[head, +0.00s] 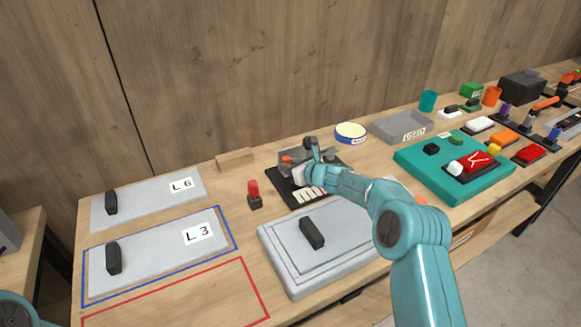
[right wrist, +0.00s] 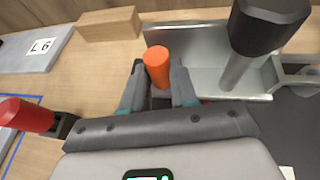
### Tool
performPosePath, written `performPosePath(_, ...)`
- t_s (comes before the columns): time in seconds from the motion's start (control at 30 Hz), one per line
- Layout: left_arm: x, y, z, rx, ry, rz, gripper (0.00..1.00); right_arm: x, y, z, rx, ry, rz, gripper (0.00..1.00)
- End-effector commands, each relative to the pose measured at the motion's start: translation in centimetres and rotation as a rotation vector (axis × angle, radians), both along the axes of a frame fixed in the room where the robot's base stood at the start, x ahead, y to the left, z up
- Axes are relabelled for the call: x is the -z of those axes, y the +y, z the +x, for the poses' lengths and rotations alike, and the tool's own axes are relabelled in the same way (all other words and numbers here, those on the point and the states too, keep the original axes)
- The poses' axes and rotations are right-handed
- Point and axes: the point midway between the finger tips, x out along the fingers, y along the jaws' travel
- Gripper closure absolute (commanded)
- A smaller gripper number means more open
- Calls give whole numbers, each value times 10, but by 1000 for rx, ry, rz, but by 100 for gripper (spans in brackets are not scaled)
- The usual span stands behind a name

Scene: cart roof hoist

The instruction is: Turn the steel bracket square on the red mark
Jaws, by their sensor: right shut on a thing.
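In the right wrist view the bracket (right wrist: 222,88) shows a flat base and an upright wall. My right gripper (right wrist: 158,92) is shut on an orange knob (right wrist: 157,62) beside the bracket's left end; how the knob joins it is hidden. A black-topped post (right wrist: 268,25) rises over the bracket. My left gripper is out of view.
A red-tipped peg (head: 254,194) stands left of the mat, and a wooden block (head: 235,160) lies behind it. A grey panel with a black handle (head: 312,232) lies in front. A yellow-topped round tub (head: 351,132) and grey tray (head: 388,129) stand right.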

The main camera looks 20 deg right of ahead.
Motion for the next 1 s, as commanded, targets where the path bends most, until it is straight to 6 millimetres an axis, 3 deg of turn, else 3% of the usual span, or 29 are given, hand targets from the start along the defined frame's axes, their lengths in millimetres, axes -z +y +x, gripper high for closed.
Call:
performPosePath(0.37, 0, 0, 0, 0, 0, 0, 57, 0, -1, 1, -3, -1, 1, 100)
performPosePath(0.4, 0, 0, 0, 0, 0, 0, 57, 0, -1, 1, -3, -1, 1, 60)
performPosePath(0.43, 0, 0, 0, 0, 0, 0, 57, 0, -1, 1, -3, -1, 1, 50)
performPosePath(0.47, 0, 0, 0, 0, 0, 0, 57, 0, -1, 1, -3, -1, 1, 47)
performPosePath(1.0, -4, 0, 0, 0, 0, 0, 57, -7, -4, -5, -2, -1, 1, 47)
